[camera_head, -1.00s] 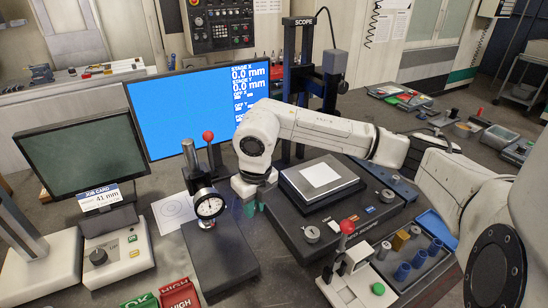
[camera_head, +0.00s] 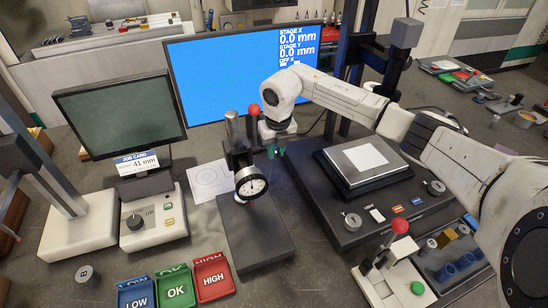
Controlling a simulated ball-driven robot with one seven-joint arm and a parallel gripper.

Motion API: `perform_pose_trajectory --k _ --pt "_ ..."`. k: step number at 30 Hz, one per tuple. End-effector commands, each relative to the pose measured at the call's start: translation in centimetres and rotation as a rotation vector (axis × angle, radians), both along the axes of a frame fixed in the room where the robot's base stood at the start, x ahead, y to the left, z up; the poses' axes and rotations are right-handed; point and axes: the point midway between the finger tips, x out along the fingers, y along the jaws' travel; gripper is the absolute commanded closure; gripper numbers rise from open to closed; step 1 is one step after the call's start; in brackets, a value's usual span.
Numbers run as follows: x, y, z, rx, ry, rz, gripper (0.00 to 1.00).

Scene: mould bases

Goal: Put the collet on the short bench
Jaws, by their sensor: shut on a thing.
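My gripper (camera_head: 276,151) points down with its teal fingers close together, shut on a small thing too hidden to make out. It is in the air just right of the dial gauge stand (camera_head: 236,140) and left of the stage unit (camera_head: 345,225). I cannot clearly identify the collet in this view. No surface is labelled as the short bench, and I cannot tell which one it is.
The dial gauge (camera_head: 251,184) hangs over a dark plate (camera_head: 255,238). Blue LOW (camera_head: 135,294), green OK (camera_head: 175,287) and red HIGH (camera_head: 213,277) bins stand in front. A small grey cylinder marked B (camera_head: 88,275) stands at lower left.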

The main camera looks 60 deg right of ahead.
Motion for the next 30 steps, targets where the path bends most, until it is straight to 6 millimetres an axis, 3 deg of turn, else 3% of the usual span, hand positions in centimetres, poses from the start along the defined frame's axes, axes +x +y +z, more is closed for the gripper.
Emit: perform_pose_trajectory --k 6,13,19,30 --pt "1.5 -1.2 -2.2 -0.001 -0.001 0.0 1.0" --pt "2.1 -1.7 -3.4 0.001 -0.001 0.0 1.0" --pt "2.1 -1.6 -6.0 0.002 -0.001 0.0 1.0" --pt "2.0 -1.7 -6.5 -0.001 -0.001 0.001 1.0"
